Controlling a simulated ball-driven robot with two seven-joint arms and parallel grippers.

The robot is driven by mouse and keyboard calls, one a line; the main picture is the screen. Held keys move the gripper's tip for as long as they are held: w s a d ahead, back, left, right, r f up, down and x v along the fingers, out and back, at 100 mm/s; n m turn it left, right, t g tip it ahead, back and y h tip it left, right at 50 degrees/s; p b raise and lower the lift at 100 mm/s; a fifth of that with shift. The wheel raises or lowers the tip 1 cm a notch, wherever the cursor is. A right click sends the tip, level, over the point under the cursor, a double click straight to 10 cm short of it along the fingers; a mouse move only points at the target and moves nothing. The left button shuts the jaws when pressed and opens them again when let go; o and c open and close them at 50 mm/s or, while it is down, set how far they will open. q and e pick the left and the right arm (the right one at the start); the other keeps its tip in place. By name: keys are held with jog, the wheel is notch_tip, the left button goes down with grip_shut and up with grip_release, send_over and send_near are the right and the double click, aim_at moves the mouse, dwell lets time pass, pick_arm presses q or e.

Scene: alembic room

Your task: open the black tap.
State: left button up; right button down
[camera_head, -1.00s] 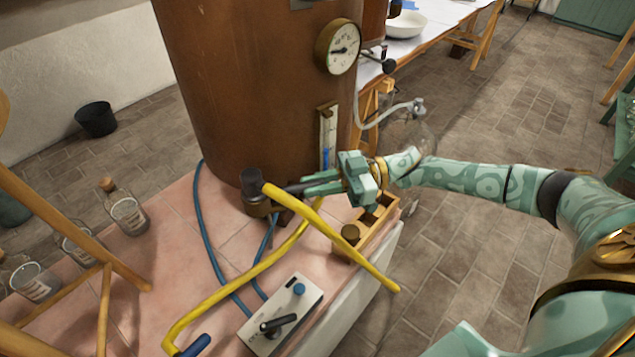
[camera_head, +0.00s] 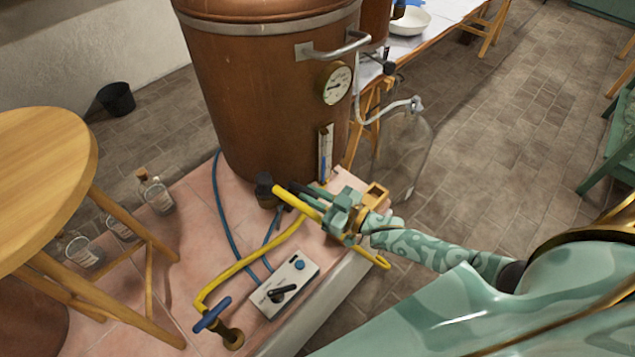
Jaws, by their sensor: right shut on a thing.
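The black tap (camera_head: 264,182) sits low on the front of the copper vessel (camera_head: 262,100), with its dark handle (camera_head: 294,187) pointing right towards my right gripper. My right gripper (camera_head: 312,196) is green, and its fingers are shut on the handle's outer end. The fingers and the yellow hose partly hide the grip. My left gripper is not in view.
A control box (camera_head: 285,284) and a blue-handled tap (camera_head: 212,315) are nearer me. A wooden stool (camera_head: 45,180) and several bottles stand left. A glass carboy (camera_head: 405,150) stands right of the vessel.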

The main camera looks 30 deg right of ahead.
jog(key=shift+s+a+m+t+h+p, duration=0.1)
jog(key=shift+a+m+t+h+p, duration=0.25)
jog(key=shift+m+h, duration=0.55)
jog(key=shift+s+a+m+t+h+p, duration=0.15)
jog(key=shift+m+t+h+p, duration=0.35)
jog(key=shift+h, duration=0.75)
jog(key=shift+a+m+t+h+p, duration=0.25)
jog(key=shift+a+m+h+p, duration=0.1)
jog(key=shift+m+h, duration=0.6)
jog(key=shift+h, duration=0.5)
jog(key=c, duration=1.6)
grip_release()
jog(key=shift+c, duration=0.2)
jog(key=s+d+p, duration=0.1)
jog(key=s, duration=1.5)
jog(key=shift+d, duration=0.4)
jog(key=shift+s, duration=0.1)
